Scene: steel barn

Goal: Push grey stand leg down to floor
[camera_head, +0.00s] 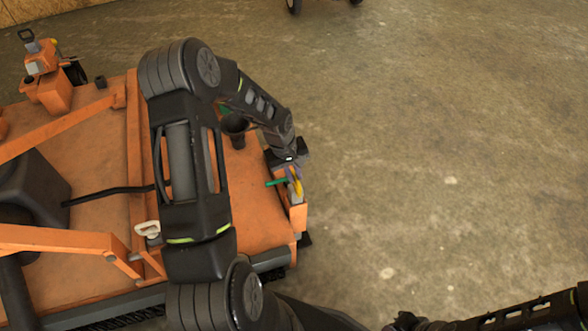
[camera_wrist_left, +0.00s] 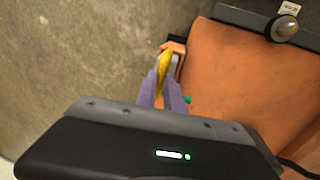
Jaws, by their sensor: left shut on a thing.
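An orange machine has a bracket (camera_head: 297,212) at its right corner. A narrow grey piece (camera_wrist_left: 177,62), which looks like the stand leg, shows there in the left wrist view beside a yellow piece (camera_wrist_left: 165,63). The yellow piece also shows in the head view (camera_head: 297,187). My left gripper (camera_head: 293,178) is at this corner; its purple fingers (camera_wrist_left: 164,82) are shut on the yellow piece. I cannot tell whether the grey and yellow pieces are joined. The leg's lower end and its gap to the floor are hidden. My right gripper is not clearly seen.
The orange deck (camera_head: 256,205) lies left of my left gripper, with a green pin (camera_head: 276,182) close by. A black cup-like part (camera_head: 236,130) stands behind. The concrete floor (camera_head: 430,150) to the right is open. A wheeled thing (camera_head: 294,5) stands at the far top edge.

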